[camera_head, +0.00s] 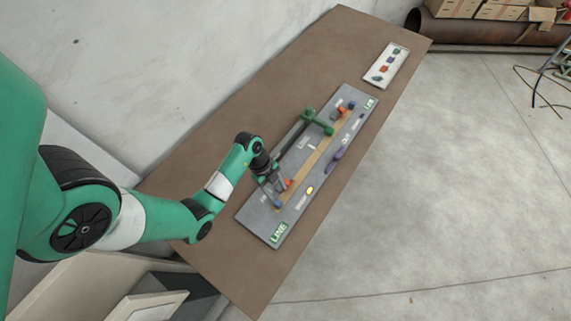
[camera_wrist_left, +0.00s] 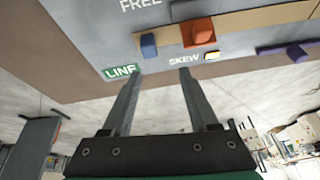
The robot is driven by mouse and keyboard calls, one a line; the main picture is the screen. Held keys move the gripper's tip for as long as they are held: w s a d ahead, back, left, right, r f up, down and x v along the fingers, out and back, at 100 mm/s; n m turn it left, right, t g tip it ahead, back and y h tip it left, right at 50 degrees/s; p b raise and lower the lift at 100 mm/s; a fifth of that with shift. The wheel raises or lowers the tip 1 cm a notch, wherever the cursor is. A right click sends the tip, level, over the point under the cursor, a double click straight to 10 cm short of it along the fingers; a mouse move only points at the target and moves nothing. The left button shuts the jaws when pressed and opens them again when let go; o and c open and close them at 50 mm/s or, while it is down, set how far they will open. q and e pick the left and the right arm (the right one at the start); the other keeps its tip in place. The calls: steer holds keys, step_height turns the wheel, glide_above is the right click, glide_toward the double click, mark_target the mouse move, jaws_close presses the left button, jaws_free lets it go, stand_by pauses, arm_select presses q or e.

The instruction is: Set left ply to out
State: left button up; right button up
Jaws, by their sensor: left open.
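A long grey panel (camera_head: 262,216) lies on the brown table, with a wooden strip (camera_head: 318,158) along it. An orange block (camera_head: 289,183) and a blue block (camera_head: 278,204) sit at the strip's near end. In the left wrist view, the orange block (camera_wrist_left: 198,32) and blue block (camera_wrist_left: 148,45) sit beyond the fingertips, near the SKEW label (camera_wrist_left: 185,61). No part is clearly marked as the left ply. My left gripper (camera_head: 270,190) is above the panel's near end; its fingers (camera_wrist_left: 157,71) are apart with nothing between them. My right gripper is not seen.
A green raised part (camera_head: 318,121) and a purple handle (camera_head: 337,156) are farther along the panel. A small lit yellow lamp (camera_head: 310,190) is near SKEW. A white card (camera_head: 400,55) with coloured pieces lies at the far end. The table (camera_head: 345,38) is bare around them.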

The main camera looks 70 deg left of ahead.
mark_target(278, 203)
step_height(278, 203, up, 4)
steer(key=p, duration=0.2)
arm_select(q)
steer(key=s+a+r+n, duration=0.1)
steer(key=s+a+r, duration=0.1)
steer(key=s+r, duration=0.1)
steer(key=b+x, duration=0.5)
steer(key=x, duration=0.7)
steer(key=shift+d+f, duration=0.1)
steer(key=shift+d, duration=0.15)
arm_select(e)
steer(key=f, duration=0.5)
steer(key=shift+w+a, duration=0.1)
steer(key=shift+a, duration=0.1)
arm_select(q)
jaws_close()
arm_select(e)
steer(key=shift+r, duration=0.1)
